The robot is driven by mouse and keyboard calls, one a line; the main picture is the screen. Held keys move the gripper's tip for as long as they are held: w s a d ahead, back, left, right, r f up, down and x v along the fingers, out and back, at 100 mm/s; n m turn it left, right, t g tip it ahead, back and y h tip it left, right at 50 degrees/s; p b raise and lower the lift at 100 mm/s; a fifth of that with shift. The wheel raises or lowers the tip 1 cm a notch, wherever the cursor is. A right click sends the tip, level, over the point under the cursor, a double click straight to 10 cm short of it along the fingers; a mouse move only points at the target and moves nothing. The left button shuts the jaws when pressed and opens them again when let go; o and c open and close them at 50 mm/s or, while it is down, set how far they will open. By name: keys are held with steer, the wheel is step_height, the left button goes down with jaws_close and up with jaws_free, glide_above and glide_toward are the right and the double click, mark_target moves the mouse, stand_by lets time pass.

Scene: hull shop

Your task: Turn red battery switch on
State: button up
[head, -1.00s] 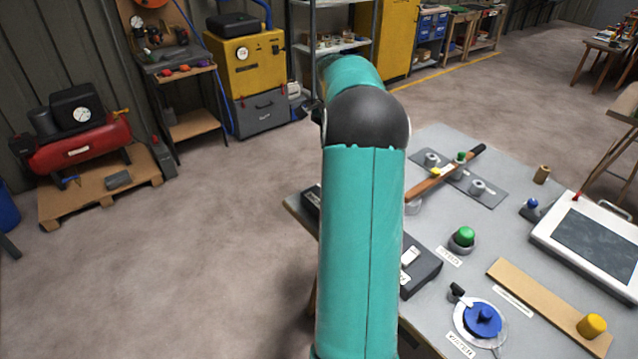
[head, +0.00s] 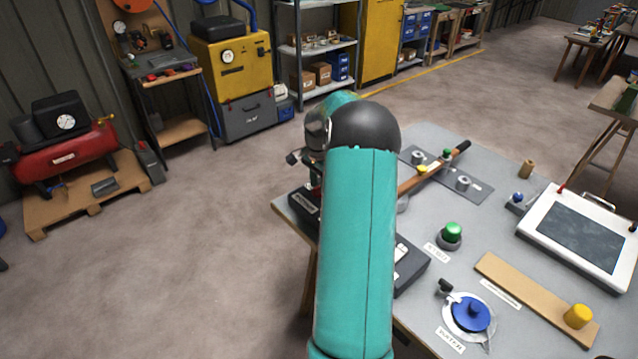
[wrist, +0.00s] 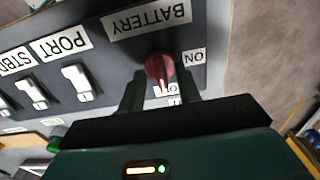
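The red battery switch (wrist: 160,68) is a round knob on a dark panel (wrist: 112,52) in the wrist view, under an upside-down BATTERY label (wrist: 148,16). Its white mark points down in the picture, toward a partly hidden label. The ON label (wrist: 194,57) is to the knob's right. My gripper (wrist: 160,90) is open, with its dark fingers on either side of the knob's lower part; I cannot tell whether they touch it. In the head view my arm hides most of the panel (head: 412,266), and the knob cannot be made out clearly.
White PORT (wrist: 77,82) and STBD (wrist: 30,92) switches sit left of the knob on the panel.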

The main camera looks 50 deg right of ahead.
steer(key=shift+c, duration=0.4)
jaws_close()
steer(key=shift+n, duration=0.5)
steer(key=n, duration=0.3)
steer(key=shift+n, duration=0.3)
steer(key=n, duration=0.4)
steer(key=shift+n, duration=0.3)
steer(key=n, duration=0.4)
steer(key=shift+n, duration=0.3)
steer(key=n, duration=0.4)
